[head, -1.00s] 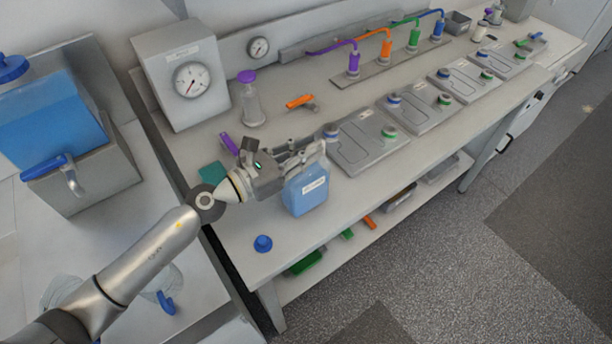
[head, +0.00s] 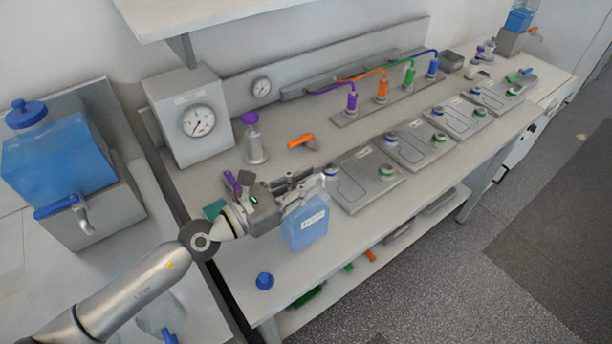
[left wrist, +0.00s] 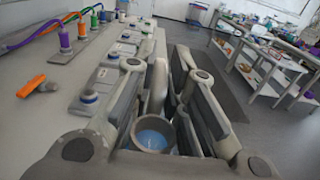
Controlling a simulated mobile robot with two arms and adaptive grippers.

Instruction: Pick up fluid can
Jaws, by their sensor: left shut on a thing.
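The fluid can is a translucent blue jug (head: 306,228) with a white label, upright over the front left part of the bench. My left gripper (head: 308,185) reaches in from the left and is shut on the top of the can. I cannot tell for sure whether the can's base is clear of the bench. In the left wrist view the round open neck of the can (left wrist: 152,135), with blue fluid inside, shows between the gripper's fingers (left wrist: 168,85). My right gripper is out of view.
A blue cap (head: 265,281) lies on the bench near the can. Grey plates with coloured caps (head: 362,182) line the bench to the right. A purple-capped bottle (head: 254,140) and a gauge box (head: 190,135) stand behind. A blue tank (head: 62,160) is at left.

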